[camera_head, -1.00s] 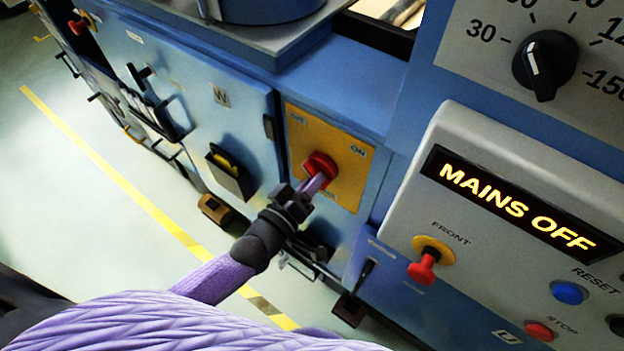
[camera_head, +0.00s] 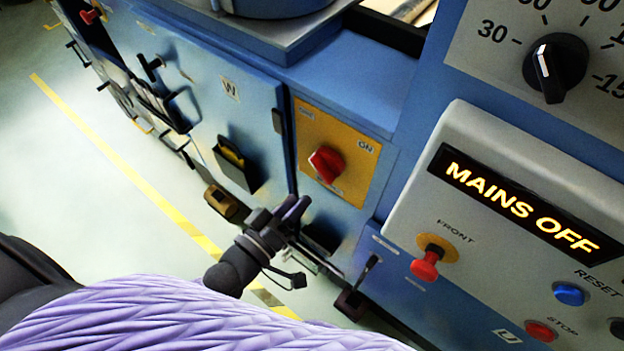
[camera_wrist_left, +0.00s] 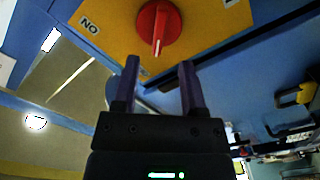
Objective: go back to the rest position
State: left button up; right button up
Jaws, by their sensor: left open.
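My left gripper (camera_head: 290,207) is open and empty in the head view, below and left of the red rotary switch (camera_head: 326,164). The switch sits on a yellow plate (camera_head: 349,150) marked ON on the blue machine. In the left wrist view the two dark purple fingers (camera_wrist_left: 159,85) stand apart, and the red knob (camera_wrist_left: 157,28) is beyond their tips with a gap between. My right gripper is not in view.
A grey control panel (camera_head: 455,131) at right has a lit MAINS OFF display (camera_head: 519,204), a red FRONT button (camera_head: 427,264) and a blue RESET button (camera_head: 569,293). The blue cabinet (camera_head: 215,110) lies left. Open floor with a yellow line (camera_head: 150,202) is at the lower left.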

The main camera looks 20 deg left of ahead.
pick_arm(q)
jog(key=shift+v, duration=1.35)
